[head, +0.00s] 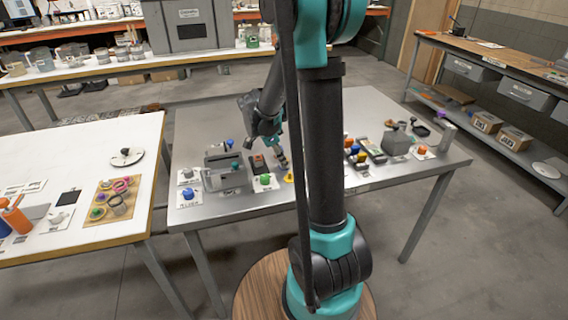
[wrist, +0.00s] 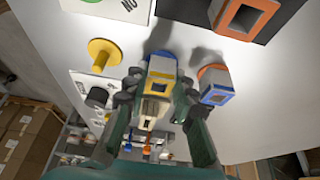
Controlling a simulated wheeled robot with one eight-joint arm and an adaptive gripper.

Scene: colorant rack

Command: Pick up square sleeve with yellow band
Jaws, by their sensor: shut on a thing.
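The square sleeve with the yellow band (wrist: 161,66) is between my fingertips in the wrist view, its square opening showing. My gripper (wrist: 158,88) is shut on it, one finger at each side. A blotchy shadow lies on the pale surface close by; I cannot tell whether the sleeve touches that surface. In the head view my gripper (head: 279,155) is low over the grey table, and the sleeve cannot be made out there.
A square sleeve with a blue band (wrist: 216,92) stands just right of my right finger. An orange-rimmed square sleeve (wrist: 246,15) is farther up. A yellow round knob (wrist: 103,53) and a black knob (wrist: 97,97) are at left. The metal table (head: 370,105) has bare room behind.

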